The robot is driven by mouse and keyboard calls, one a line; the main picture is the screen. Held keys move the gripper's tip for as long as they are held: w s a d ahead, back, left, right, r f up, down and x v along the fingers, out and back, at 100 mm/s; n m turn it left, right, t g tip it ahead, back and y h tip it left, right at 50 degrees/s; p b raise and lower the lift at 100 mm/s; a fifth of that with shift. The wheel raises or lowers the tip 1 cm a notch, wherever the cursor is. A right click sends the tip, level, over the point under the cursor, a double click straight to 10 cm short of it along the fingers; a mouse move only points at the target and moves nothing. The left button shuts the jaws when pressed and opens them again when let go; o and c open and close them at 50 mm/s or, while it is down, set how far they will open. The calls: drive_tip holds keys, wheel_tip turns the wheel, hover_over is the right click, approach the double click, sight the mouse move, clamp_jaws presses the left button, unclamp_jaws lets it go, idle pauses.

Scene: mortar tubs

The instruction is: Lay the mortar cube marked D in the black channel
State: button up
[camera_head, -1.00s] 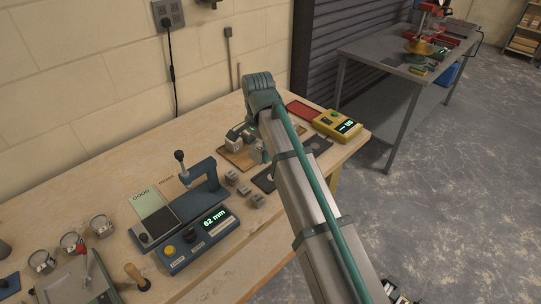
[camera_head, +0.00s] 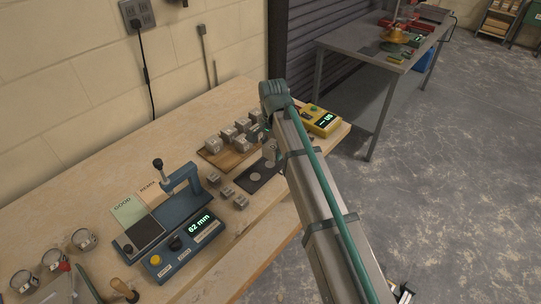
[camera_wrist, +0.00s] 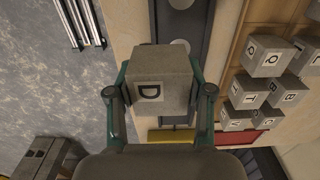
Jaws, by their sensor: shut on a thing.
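The grey mortar cube marked D (camera_wrist: 163,78) is between the two fingers of my gripper (camera_wrist: 161,88) in the wrist view, its letter face towards the camera. My gripper is shut on it. The black channel (camera_wrist: 196,42) runs behind the cube in the wrist view, with pale round spots in it; the cube hides part of it. The channel shows in the head view (camera_head: 254,186) beside my arm, which covers its far end. The cube looks held above the channel; whether they touch cannot be told. In the head view my gripper is mostly hidden.
Other lettered cubes (camera_wrist: 268,56) stand on a wooden board (camera_wrist: 238,54) right of the channel. Small grey blocks (camera_head: 227,193), a blue press (camera_head: 183,190) and a yellow meter (camera_head: 321,121) stand on the bench. A red tray (camera_wrist: 240,138) lies beyond the board.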

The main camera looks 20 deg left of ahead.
drive_tip(key=p, duration=0.1)
hover_over(270, 164)
wheel_tip(270, 164, down, 5)
drive_tip(key=shift+s+d+r, duration=0.1)
drive_tip(key=shift+s+r, duration=0.05)
drive_tip(key=shift+r, duration=0.05)
drive_tip(key=shift+f+p, duration=0.45)
drive_tip(key=shift+f, duration=1.3)
drive_tip(key=shift+f, duration=0.15)
drive_tip(key=o, duration=1.4)
drive_tip(key=shift+c, duration=0.2)
wheel_tip(270, 164, up, 12)
drive_tip(key=b, duration=0.2)
drive_tip(key=shift+r+b, duration=0.2)
drive_tip(key=shift+b, duration=0.15)
